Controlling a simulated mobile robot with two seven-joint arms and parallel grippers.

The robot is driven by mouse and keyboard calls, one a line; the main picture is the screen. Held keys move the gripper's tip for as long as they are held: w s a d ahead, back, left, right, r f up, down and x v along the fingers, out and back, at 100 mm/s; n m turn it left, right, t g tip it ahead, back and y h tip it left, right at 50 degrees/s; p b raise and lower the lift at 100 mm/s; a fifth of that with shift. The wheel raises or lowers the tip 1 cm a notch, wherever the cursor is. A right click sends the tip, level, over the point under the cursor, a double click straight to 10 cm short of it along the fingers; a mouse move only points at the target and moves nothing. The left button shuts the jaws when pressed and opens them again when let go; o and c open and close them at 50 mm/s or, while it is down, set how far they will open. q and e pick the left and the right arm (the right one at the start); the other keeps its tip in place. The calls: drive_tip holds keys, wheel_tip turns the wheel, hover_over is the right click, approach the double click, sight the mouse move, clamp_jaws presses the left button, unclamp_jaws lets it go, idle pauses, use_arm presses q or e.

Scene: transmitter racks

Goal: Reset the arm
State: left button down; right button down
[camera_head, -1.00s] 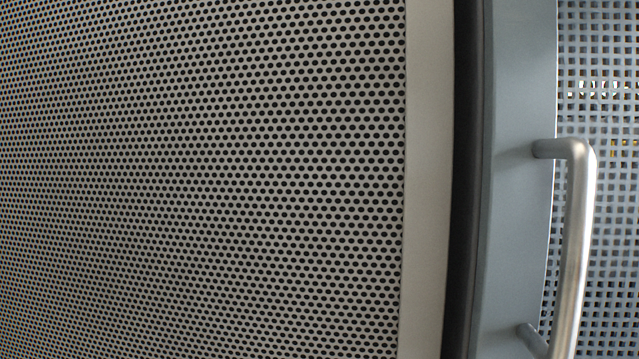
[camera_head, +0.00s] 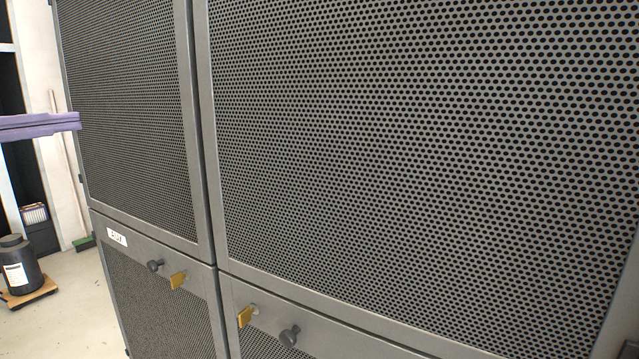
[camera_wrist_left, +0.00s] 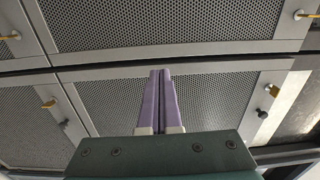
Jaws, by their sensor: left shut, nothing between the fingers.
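My left gripper (camera_head: 76,121) reaches in from the left edge of the head view. Its purple fingers point right, in front of the dark perforated rack door (camera_head: 135,110). In the left wrist view, the two purple fingers (camera_wrist_left: 160,74) lie together, shut with nothing between them. They point toward grey framed mesh panels (camera_wrist_left: 215,105), and I see no contact. My right gripper is not in view.
Large perforated panels (camera_head: 430,150) fill the middle and right. Lower doors carry dark knobs (camera_head: 290,335) and yellow latches (camera_head: 178,280). A black canister (camera_head: 20,265) stands on a wooden base at left. A green broom (camera_head: 84,243) leans nearby. Some floor (camera_head: 70,315) is clear.

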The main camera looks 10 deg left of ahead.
use_arm(q)
drive_tip(key=s+d+f+n+g+y+p, duration=0.1)
drive_tip(key=s+d+f+n+y+p, duration=0.2)
drive_tip(key=d+n+p, duration=0.35)
drive_tip(key=s+d+f+n+g+y+p, duration=0.1)
drive_tip(key=s+d+n+y+p, duration=0.2)
drive_tip(key=d+n+y+p, duration=0.3)
drive_tip(key=s+d+r+n+g+h+p, duration=0.1)
drive_tip(key=s+d+n+g+p, duration=0.25)
drive_tip(key=s, duration=0.45)
drive_tip(key=s+d+n+g+p, duration=0.2)
drive_tip(key=s+d+g+p, duration=0.15)
drive_tip(key=s, duration=0.45)
drive_tip(key=s+d+r+n+g+h+p, duration=0.15)
drive_tip(key=s+g, duration=0.25)
drive_tip(key=s, duration=0.4)
wheel_tip(320, 180, up, 37)
drive_tip(key=s+d+p, duration=0.1)
drive_tip(key=p, duration=3.7)
drive_tip(key=shift+s+n, duration=0.25)
drive_tip(key=shift+n, duration=0.1)
drive_tip(key=shift+y, duration=0.25)
